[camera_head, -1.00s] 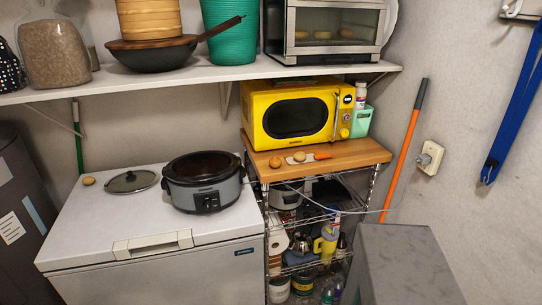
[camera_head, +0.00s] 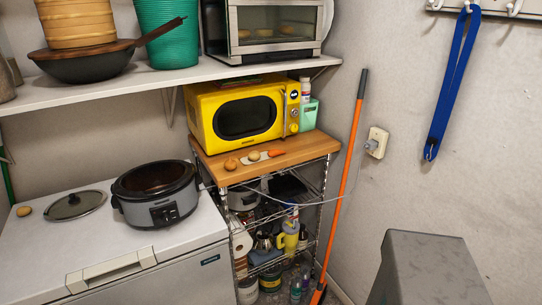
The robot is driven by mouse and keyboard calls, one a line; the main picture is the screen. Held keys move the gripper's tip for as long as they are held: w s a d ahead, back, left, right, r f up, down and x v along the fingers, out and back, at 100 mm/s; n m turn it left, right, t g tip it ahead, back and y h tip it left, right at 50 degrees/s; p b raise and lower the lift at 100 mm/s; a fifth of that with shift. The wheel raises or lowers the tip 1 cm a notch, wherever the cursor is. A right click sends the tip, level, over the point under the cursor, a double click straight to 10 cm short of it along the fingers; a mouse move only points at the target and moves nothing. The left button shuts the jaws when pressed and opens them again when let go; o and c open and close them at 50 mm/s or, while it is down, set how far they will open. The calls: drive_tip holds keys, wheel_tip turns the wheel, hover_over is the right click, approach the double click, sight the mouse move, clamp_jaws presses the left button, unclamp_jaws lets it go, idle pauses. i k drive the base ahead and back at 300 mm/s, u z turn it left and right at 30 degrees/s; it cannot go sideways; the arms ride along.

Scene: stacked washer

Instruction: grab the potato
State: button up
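Several small roundish foods could be the potato, and I cannot tell for sure which one is. A brown-orange round one (camera_head: 230,164) lies at the front left of the wooden cart top (camera_head: 302,146). A paler tan one (camera_head: 253,155) lies beside it on a small white piece, next to an orange carrot (camera_head: 275,152). Another tan-brown one (camera_head: 24,211) lies on the white chest freezer (camera_head: 110,232), left of a glass lid (camera_head: 75,205). My gripper is not in view.
A yellow microwave (camera_head: 240,112) stands behind the foods on the cart. A slow cooker (camera_head: 155,193) sits on the freezer, left of the cart. A shelf (camera_head: 95,92) with a wok and toaster oven hangs above. An orange pole (camera_head: 348,185) leans against the wall right of the cart.

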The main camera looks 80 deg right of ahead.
sight(255, 155)
drive_tip(key=u, duration=0.5)
drive_tip(key=k, duration=0.2)
drive_tip(key=z, duration=3.05)
drive_tip(key=k, duration=0.65)
drive_tip(key=u, duration=0.2)
drive_tip(key=i, duration=0.55)
